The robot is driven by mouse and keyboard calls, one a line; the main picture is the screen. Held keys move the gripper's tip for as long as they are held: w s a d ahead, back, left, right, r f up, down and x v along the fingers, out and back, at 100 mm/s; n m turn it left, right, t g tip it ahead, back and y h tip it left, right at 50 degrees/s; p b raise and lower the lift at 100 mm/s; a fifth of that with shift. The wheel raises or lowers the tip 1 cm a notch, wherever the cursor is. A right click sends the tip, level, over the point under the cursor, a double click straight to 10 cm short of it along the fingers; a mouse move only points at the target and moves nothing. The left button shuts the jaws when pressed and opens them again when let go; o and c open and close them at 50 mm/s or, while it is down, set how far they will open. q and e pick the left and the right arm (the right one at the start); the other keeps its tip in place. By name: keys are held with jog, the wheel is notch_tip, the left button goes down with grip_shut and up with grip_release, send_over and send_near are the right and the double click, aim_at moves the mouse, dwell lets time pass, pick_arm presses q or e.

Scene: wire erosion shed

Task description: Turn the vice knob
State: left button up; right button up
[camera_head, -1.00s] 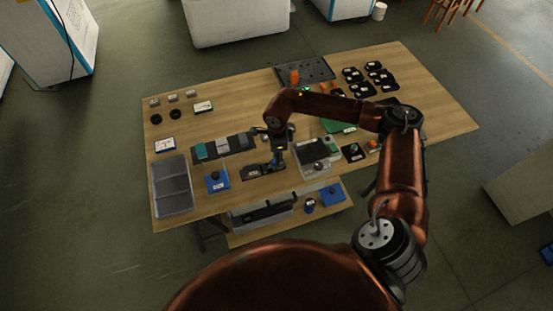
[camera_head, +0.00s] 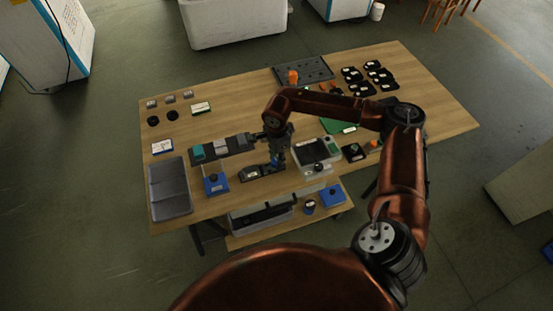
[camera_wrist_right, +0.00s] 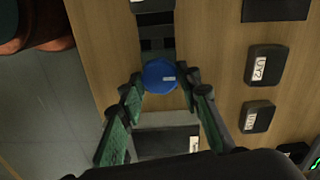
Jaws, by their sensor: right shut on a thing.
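The vice (camera_head: 262,170) is a low dark device near the front edge of the wooden table. Its round blue knob (camera_wrist_right: 159,76) has a small pale mark on top and shows best in the right wrist view. My right gripper (camera_head: 277,160) points down over the right end of the vice. In the right wrist view its two green-padded fingers (camera_wrist_right: 162,78) are on either side of the knob and shut on it. In the head view the gripper mostly hides the knob. My left gripper is not in view.
A grey device (camera_head: 318,153) stands close on the right. Labelled black blocks (camera_wrist_right: 265,65) lie along one side in the wrist view. The far left tabletop has free room.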

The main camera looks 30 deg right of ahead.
jog(key=o, duration=1.2)
jog(key=shift+c, duration=0.2)
notch_tip(320, 180, up, 12)
